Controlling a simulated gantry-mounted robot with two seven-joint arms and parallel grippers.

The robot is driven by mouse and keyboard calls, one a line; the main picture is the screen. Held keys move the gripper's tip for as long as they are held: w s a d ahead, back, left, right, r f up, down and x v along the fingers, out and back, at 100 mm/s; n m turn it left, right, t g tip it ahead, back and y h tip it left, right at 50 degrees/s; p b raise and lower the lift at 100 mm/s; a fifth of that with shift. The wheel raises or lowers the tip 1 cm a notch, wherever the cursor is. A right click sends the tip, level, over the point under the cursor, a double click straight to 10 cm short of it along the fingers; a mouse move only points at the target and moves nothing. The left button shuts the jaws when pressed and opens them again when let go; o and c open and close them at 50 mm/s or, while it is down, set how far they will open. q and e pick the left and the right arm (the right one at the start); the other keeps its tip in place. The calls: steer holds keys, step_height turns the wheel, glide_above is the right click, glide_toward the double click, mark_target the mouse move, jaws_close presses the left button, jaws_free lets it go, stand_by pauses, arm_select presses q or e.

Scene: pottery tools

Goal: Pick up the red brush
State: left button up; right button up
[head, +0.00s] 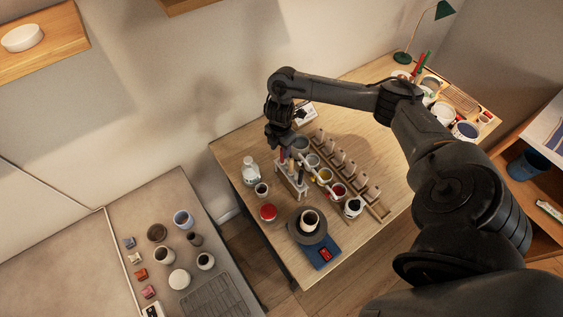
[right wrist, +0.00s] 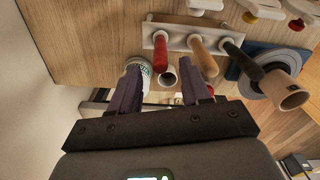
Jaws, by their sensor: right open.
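The red brush (right wrist: 160,52) stands handle-up in a pale tool rack (right wrist: 180,36), beside a tan-handled tool (right wrist: 203,58) and a dark-handled one (right wrist: 241,60). In the head view the red brush (head: 283,157) shows as a small red bit just below my right gripper (head: 279,143), over the rack (head: 287,182). In the right wrist view my right gripper (right wrist: 160,80) is open and empty. The red handle's end appears between the fingertip lines; I cannot tell its exact distance from them. My left gripper is not in view.
A jar (head: 250,171), a small cup (head: 261,190) and a red-topped pot (head: 268,212) stand left of the rack. A cup on a grey wheel (head: 307,225) is in front. Paint pots and a row of pegs (head: 345,160) are to the right.

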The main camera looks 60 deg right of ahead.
glide_above(282, 162)
steer(key=shift+w+d+f+p, duration=0.15)
steer(key=shift+f+p, duration=0.3)
steer(key=shift+f, duration=1.75)
steer(key=shift+d+f, duration=0.1)
steer(key=shift+f, duration=0.6)
jaws_close()
